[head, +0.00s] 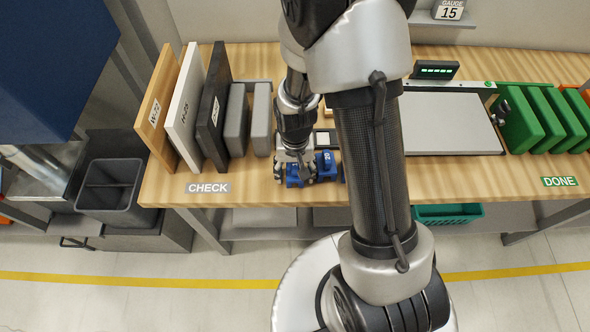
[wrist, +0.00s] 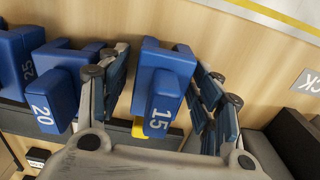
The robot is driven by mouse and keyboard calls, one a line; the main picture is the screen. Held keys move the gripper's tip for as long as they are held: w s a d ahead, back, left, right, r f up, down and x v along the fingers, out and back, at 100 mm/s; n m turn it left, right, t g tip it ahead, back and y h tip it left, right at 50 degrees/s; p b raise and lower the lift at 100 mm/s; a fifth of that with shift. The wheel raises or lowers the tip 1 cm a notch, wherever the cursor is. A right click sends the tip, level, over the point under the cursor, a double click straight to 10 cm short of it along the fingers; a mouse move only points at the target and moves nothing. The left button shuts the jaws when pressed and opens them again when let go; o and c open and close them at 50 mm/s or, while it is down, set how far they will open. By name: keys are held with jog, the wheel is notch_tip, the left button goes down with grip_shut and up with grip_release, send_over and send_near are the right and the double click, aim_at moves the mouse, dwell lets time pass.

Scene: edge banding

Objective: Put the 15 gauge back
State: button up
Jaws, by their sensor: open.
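The 15 gauge is a blue block with a white "15" (wrist: 158,100). In the wrist view it stands between the two spread fingers of my gripper (wrist: 163,72), with a visible gap on the right side. In the head view my gripper (head: 296,172) points down at the table's front part, over the blue gauges. The blue 20 gauge (wrist: 47,108) is just outside the left finger, and the 25 gauge (wrist: 16,62) lies farther left. A dark grey rack bar (wrist: 20,117) runs behind them. A small yellow piece (wrist: 140,128) shows beside the 15 gauge.
Upright boards, including a black one (head: 213,108), and grey blocks (head: 237,122) stand left of my gripper. A "CHECK" label (head: 208,188) marks the front edge. A grey panel (head: 450,125) and green boards (head: 520,125) are right. A sign (head: 449,10) reads "GAUGE 15".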

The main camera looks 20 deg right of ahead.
jog(key=shift+r, duration=0.1)
notch_tip(320, 180, up, 12)
jog(key=p, duration=0.3)
jog(key=s+r+n+t, duration=0.1)
jog(key=s+r+t, duration=0.1)
jog(key=s+r, duration=0.5)
jog(key=s+r+n+t, duration=0.2)
jog(key=s+r, duration=0.6)
jog(key=r, duration=0.6)
jog(key=shift+r+n+t, duration=0.3)
notch_tip(320, 180, down, 5)
jog(key=b, duration=0.4)
